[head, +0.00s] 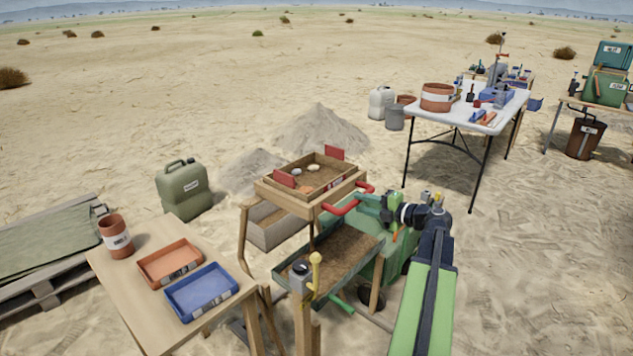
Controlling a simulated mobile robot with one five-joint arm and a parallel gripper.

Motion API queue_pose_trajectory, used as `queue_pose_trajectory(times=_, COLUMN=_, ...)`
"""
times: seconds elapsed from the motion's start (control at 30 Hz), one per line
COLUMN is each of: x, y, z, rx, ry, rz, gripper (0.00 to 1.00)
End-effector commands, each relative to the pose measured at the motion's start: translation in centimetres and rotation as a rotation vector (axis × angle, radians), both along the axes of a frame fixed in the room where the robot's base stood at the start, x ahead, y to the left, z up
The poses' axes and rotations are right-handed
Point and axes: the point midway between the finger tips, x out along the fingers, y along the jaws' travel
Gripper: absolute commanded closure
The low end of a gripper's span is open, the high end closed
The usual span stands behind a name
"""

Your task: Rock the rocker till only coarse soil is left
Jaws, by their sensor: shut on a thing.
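The rocker (285,198) is a wooden box on legs in the middle of the head view, with red plates on two of its sides. Brown soil (318,172) lies inside it, with a few pale and orange lumps on top. I cannot tell how much fine soil is in it. A red bar handle (342,208) sticks out on its right.
A green-edged tray of soil (285,275) sits below the rocker. A wooden table (140,290) with orange and blue trays stands front left. A jerrycan (184,188), sand heaps (320,133) and a white table (440,115) stand around. Open sand lies right.

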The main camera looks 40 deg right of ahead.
Motion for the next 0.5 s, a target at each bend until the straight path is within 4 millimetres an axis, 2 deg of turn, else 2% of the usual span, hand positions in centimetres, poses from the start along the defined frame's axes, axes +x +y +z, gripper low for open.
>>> queue_pose_trajectory(times=0.1, x=-2.8, y=-0.4, z=-0.5, rx=-0.008, ry=0.013, rz=0.004, gripper=1.00)
queue_pose_trajectory(times=0.5, x=-10.8, y=-2.6, z=-0.2, rx=-0.005, ry=0.006, rz=0.001, gripper=1.00)
